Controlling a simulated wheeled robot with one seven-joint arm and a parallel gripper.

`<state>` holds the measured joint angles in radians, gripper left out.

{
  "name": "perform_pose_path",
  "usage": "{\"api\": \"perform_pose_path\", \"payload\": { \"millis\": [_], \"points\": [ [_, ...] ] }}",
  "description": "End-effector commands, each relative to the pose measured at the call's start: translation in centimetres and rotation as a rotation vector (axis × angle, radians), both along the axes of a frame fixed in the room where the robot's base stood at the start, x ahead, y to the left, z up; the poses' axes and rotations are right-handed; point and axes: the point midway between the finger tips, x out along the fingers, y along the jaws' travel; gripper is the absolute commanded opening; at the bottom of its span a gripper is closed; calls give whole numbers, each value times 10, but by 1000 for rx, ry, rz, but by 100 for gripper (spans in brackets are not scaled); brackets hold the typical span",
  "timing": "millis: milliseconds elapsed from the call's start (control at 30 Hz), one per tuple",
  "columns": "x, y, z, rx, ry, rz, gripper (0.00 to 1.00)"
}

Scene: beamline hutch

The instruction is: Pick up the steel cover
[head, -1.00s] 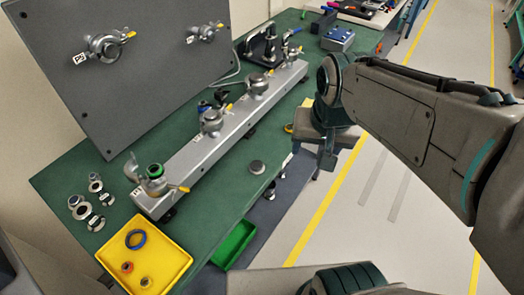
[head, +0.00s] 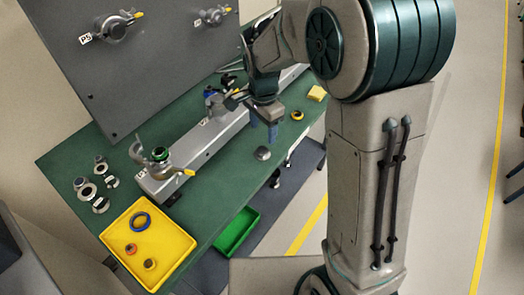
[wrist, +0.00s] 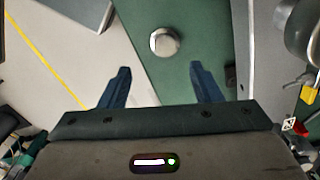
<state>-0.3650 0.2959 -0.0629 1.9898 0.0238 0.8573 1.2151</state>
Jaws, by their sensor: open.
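The steel cover (head: 262,153) is a small round grey disc lying on the green bench top near its front edge, in front of the grey rail. In the wrist view the steel cover (wrist: 164,42) lies beyond my fingertips, roughly centred between them and apart from both. My gripper (head: 262,130) is above the bench near the cover, with its fingers pointing down. In the wrist view my gripper (wrist: 160,70) is open, with two blue fingers spread and nothing between them.
A grey rail (head: 200,150) with valves runs along the bench behind the cover. A yellow tray (head: 175,250) with rings stands at the near left end, and a green bin (head: 237,232) sits lower, beside the bench. Several metal fittings (head: 88,192) lie at left. A grey panel (head: 140,60) stands behind.

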Motion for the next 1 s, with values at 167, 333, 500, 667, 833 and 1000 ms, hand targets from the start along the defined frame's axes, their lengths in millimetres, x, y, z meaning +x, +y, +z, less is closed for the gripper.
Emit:
{"api": "perform_pose_path", "payload": {
  "millis": [167, 333, 500, 667, 833, 1000],
  "points": [
    [0, 0, -31, -2, 4, 1, 58],
    [0, 0, -44, 0, 1, 1, 58],
    [3, 0, -55, -1, 3, 1, 58],
    [8, 1, -74, -1, 4, 1, 58],
    [8, 1, -92, 0, 1, 1, 58],
    [9, 1, -96, 1, -2, 1, 58]
  ]
}}
